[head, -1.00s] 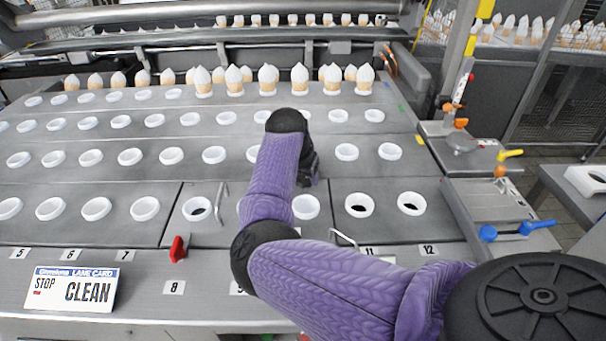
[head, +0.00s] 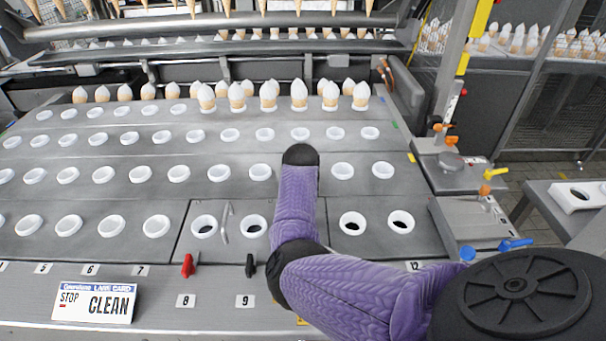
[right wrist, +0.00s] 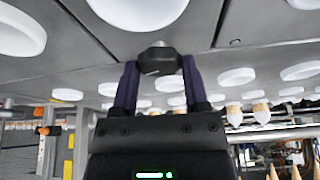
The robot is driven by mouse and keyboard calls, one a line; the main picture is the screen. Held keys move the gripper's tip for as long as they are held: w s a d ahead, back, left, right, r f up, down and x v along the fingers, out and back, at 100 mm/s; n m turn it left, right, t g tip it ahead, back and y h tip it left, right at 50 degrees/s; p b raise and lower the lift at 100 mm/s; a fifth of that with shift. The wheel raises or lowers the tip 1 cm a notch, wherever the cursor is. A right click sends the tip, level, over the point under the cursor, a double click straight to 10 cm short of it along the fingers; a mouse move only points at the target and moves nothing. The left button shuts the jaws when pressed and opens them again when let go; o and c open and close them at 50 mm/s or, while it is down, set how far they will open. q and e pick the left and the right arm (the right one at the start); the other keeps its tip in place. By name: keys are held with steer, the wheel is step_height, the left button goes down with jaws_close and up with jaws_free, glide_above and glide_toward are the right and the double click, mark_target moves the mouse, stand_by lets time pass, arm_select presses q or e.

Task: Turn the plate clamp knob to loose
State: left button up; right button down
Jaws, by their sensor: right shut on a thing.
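In the right wrist view, a dark knob (right wrist: 160,61) sits between the two purple fingers of my right gripper (right wrist: 158,75), which is shut on it. A white cup ring lies just beyond the knob. In the head view my purple right arm hides this gripper and the knob. Two other knobs stand along the front edge of the plate: a red one (head: 187,265) above label 8 and a black one (head: 250,265) above label 9. Which setting the held knob points to cannot be told. My left gripper is not in view.
A metal handle (head: 225,223) stands on the plate between two cup rings. A "STOP CLEAN" lane card (head: 95,302) stands at the front left. Rows of white cup rings cover the deck, with filled cones (head: 268,96) at the back. Blue, yellow and orange levers are at right.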

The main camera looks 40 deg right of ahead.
steer(key=n+p, duration=0.1)
steer(key=n, duration=0.1)
steer(key=n+y+p, duration=0.1)
steer(key=p, duration=0.1)
steer(key=shift+s+d+r+n+t, duration=0.1)
steer(key=shift+d+r+n+t, duration=0.1)
steer(key=shift+n+t, duration=0.2)
steer(key=n+y+p, duration=0.1)
steer(key=n, duration=0.1)
steer(key=shift+f+n, duration=0.15)
steer(key=shift+n, duration=0.25)
steer(key=shift+d+n+y, duration=0.1)
steer(key=shift+n+y, duration=0.3)
steer(key=shift+n, duration=0.5)
steer(key=shift+d+f+n+t+y, duration=0.1)
steer(key=shift+n+t+y, duration=0.3)
steer(key=shift+n, duration=0.7)
steer(key=shift+n+g+y+b, duration=0.3)
steer(key=shift+n+b, duration=0.2)
steer(key=shift+n, duration=0.5)
